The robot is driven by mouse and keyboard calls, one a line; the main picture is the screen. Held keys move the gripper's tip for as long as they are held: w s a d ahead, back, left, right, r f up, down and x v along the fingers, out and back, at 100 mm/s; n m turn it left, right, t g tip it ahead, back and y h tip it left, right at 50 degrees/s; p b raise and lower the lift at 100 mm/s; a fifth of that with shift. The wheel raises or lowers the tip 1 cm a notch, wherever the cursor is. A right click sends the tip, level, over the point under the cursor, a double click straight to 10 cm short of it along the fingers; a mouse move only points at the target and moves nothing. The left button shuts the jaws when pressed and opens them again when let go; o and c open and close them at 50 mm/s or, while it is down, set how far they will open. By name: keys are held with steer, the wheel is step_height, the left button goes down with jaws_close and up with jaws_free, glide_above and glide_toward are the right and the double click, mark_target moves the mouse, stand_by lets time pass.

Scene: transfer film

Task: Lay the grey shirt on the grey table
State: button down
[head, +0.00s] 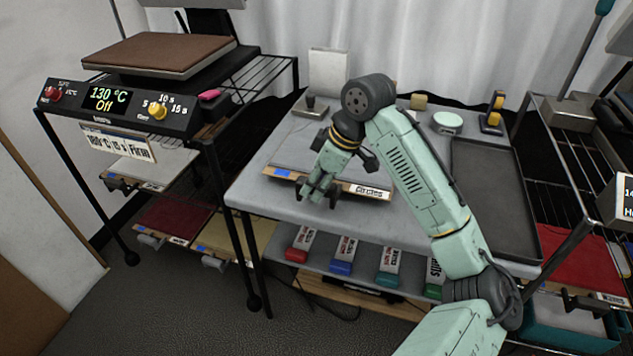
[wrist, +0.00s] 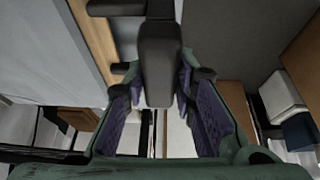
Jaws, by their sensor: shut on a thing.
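The grey shirt (head: 290,151) lies flat on a thin board whose front edge carries a wooden strip (head: 284,172) and a "Circles" label. The board is at the front left of the grey table (head: 262,187), level over its top; I cannot tell if it touches. My gripper (head: 318,193) is at the board's front edge, shut on its dark handle. In the wrist view, the dark handle (wrist: 158,60) sits between my finger pads (wrist: 165,108). The pale grey cloth (wrist: 45,50) shows at the left there. My arm hides the right part of the shirt.
A heat press (head: 120,105) reading 130 °C and Off stands at the left. A dark tray (head: 490,195) is on the table's right side. A white-green round pot (head: 447,122) and a yellow tape dispenser (head: 493,112) stand at the back.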

steer(key=shift+f+b, duration=0.6)
steer(key=shift+f, duration=0.4)
stand_by(0.4)
steer(key=c, duration=1.2)
jaws_free()
steer(key=shift+c, duration=0.2)
steer(key=v, duration=1.2)
